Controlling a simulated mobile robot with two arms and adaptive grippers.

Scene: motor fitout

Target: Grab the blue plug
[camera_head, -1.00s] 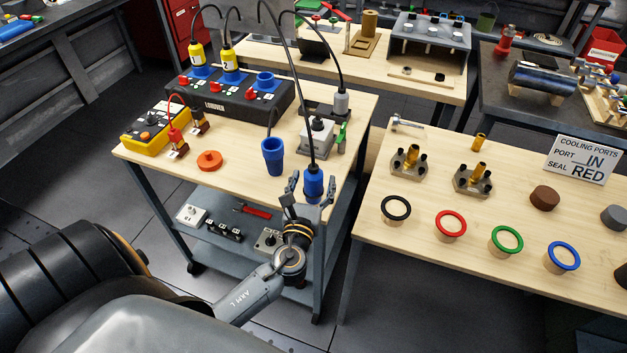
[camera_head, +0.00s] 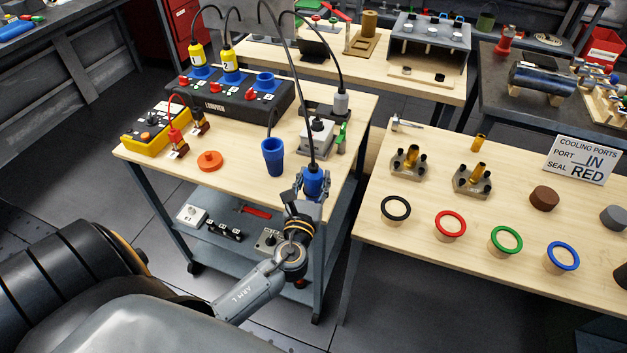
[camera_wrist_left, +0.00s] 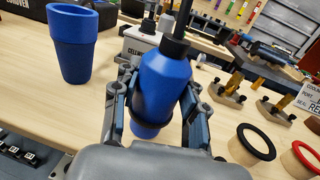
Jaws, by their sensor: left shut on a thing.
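The blue plug (camera_head: 314,180) stands at the front edge of the wooden cart top, with a black cable rising from its upper end. My left gripper (camera_head: 312,192) is shut on it, with one finger on each side. In the left wrist view the blue plug (camera_wrist_left: 166,85) is between the fingers of my left gripper (camera_wrist_left: 154,105), leaning slightly. The fingers hide part of its sides. A blue cup-shaped socket (camera_head: 273,157) stands to the left of the plug, apart from it. My right gripper is not in view.
A black box with yellow plugs (camera_head: 232,98) stands at the back of the cart. A yellow box (camera_head: 150,136) and an orange disc (camera_head: 209,160) are at left. A grey box (camera_head: 317,136) is behind the plug. Another table with coloured rings (camera_head: 450,224) is to the right.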

